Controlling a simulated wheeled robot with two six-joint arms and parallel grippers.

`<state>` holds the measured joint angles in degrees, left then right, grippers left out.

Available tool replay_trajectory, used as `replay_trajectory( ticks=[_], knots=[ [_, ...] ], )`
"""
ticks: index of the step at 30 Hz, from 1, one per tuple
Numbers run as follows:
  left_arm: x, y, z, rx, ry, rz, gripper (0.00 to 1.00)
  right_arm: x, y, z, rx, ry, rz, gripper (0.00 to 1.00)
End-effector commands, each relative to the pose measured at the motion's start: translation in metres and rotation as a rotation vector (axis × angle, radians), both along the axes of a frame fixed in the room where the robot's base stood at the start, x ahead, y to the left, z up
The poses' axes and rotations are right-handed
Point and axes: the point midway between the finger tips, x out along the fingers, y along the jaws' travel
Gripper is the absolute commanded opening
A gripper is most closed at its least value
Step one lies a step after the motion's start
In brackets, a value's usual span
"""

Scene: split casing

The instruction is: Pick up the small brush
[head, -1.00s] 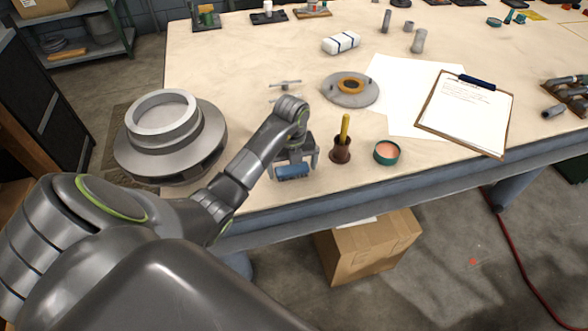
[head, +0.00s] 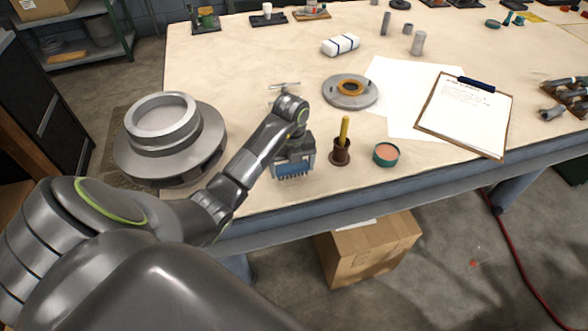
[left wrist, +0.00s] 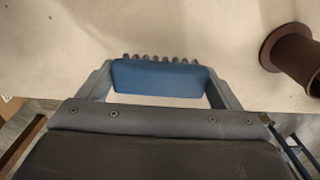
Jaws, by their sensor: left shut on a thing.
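The small brush has a blue block with a row of grey bristles (head: 293,170). It is at the near edge of the workbench, left of a brown pot. My left gripper (head: 292,160) is shut on it, one finger at each end of the block. The left wrist view shows the blue block (left wrist: 160,80) between the fingers, with bristle tips along its far side. In the head view the bristles point down; I cannot tell exactly how far they are from the bench top. My right gripper is not in view.
The brown pot (head: 340,156) with a yellow handle standing in it is close on the right, then an open tin (head: 386,154). A large grey casing (head: 166,140) stands on the left. A flanged disc (head: 350,91) and a clipboard (head: 466,113) lie beyond.

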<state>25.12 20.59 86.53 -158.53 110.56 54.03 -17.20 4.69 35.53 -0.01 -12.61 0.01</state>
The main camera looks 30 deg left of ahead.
Motion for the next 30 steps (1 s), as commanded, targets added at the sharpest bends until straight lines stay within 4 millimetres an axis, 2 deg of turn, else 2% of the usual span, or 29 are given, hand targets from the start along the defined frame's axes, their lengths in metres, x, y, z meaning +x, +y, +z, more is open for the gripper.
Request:
replay_trajectory(
  ticks=[4, 6, 12, 19, 29, 30],
  knots=[
    [0.002, 0.001, 0.035, 0.005, -0.008, -0.001, 0.63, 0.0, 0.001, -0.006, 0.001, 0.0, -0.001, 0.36],
    [0.0, 0.0, 0.051, 0.001, -0.001, 0.001, 0.63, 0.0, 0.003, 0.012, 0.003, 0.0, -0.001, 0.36],
    [0.0, 0.0, 0.072, 0.001, -0.001, 0.001, 0.63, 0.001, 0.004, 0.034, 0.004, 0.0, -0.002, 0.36],
    [0.0, 0.0, 0.083, 0.001, -0.001, 0.001, 0.63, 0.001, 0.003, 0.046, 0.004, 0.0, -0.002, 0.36],
    [0.0, 0.0, 0.083, 0.001, -0.001, 0.0, 0.63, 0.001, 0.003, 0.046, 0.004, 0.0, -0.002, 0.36],
    [0.0, 0.0, 0.083, 0.001, -0.001, 0.0, 0.83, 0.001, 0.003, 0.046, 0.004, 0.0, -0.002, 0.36]
  ],
)
